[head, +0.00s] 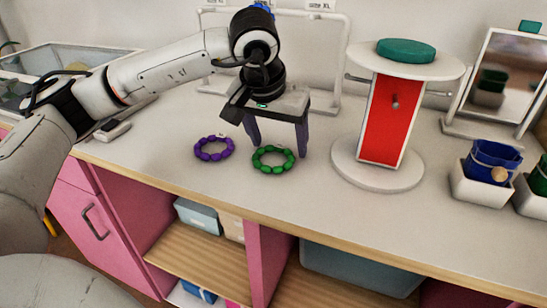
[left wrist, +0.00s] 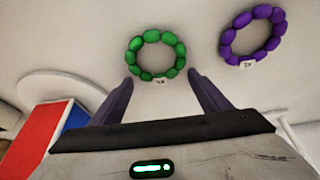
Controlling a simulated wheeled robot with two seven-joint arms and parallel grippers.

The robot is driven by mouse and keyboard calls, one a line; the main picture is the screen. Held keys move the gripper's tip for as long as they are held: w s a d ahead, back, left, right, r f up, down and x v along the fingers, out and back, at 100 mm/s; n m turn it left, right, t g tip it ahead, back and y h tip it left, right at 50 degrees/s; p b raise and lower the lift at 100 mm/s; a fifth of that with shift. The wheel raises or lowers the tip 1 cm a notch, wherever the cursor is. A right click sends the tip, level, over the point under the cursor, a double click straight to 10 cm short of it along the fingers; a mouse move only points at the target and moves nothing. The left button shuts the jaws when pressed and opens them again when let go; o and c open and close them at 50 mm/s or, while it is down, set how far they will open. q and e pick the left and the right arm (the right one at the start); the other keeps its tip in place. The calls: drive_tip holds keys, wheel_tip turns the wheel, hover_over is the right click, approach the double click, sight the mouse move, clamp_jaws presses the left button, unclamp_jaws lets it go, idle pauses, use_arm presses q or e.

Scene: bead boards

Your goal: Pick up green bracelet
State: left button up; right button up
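The green bracelet (head: 273,167) lies flat on the white counter, a ring of beads with a small white tag. It also shows in the left wrist view (left wrist: 134,66), just beyond and between the fingertips. My left gripper (head: 276,150) is open and points down, behind the green bracelet in the head view, with nothing between its fingers. In the left wrist view its two fingers (left wrist: 166,80) are spread wide. A purple bracelet (head: 198,153) lies on the counter to the left of the green one. My right gripper is not in view.
A round stand with a red panel (head: 388,122) and a green disc on top (head: 406,50) stands to the right. White pots (head: 480,187) and a mirror (head: 506,78) are further right. A white rack (head: 337,60) stands behind. The counter's front edge is near the bracelets.

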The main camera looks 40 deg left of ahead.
use_arm(q)
drive_tip(key=c, duration=1)
wheel_tip(320, 180, up, 10)
drive_tip(key=shift+r+p, duration=0.1)
drive_tip(key=shift+p, duration=0.45)
